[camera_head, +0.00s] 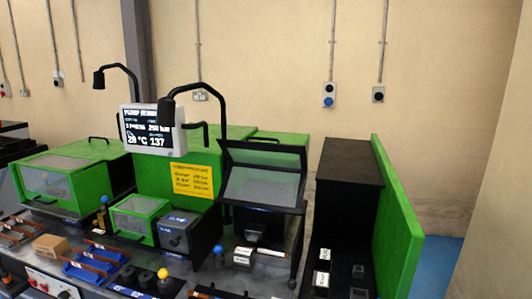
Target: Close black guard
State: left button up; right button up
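The black guard (262,187) is a black-framed cover with a clear grey window, right of the middle in the head view. It stands raised and tilted back on its machine, with a dark upper panel (262,154) behind its top edge. Below it the black tooling block (262,232) is exposed at the front. Neither of my grippers shows in the head view, so nothing of mine is seen touching the guard.
Green machine housings with smaller guards (62,176) stand to the left. Two black curved lamps (168,104) and a screen (152,128) rise above the bench. A black cabinet (346,165) and a green side panel (396,220) stand right. Small parts crowd the bench front.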

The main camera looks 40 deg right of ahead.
aim_at(275, 148)
jog(key=l+u, duration=0.15)
jog(key=l, duration=0.4)
jog(key=l+u, duration=0.15)
jog(key=l, duration=0.45)
jog(key=l+u, duration=0.15)
jog(key=l, duration=0.4)
jog(key=l+u, duration=0.15)
jog(key=l, duration=0.4)
jog(key=k+l+u, duration=0.2)
jog(key=l, duration=0.35)
jog(key=l+u, duration=0.15)
jog(key=l, duration=0.4)
jog(key=l+u, duration=0.3)
jog(key=l, duration=1.45)
jog(key=l+u, duration=0.1)
jog(key=l, duration=0.45)
jog(key=k+l+u, duration=0.1)
jog(key=l, duration=0.4)
jog(key=k+l, duration=0.1)
jog(key=l, duration=0.45)
jog(key=i+u, duration=0.05)
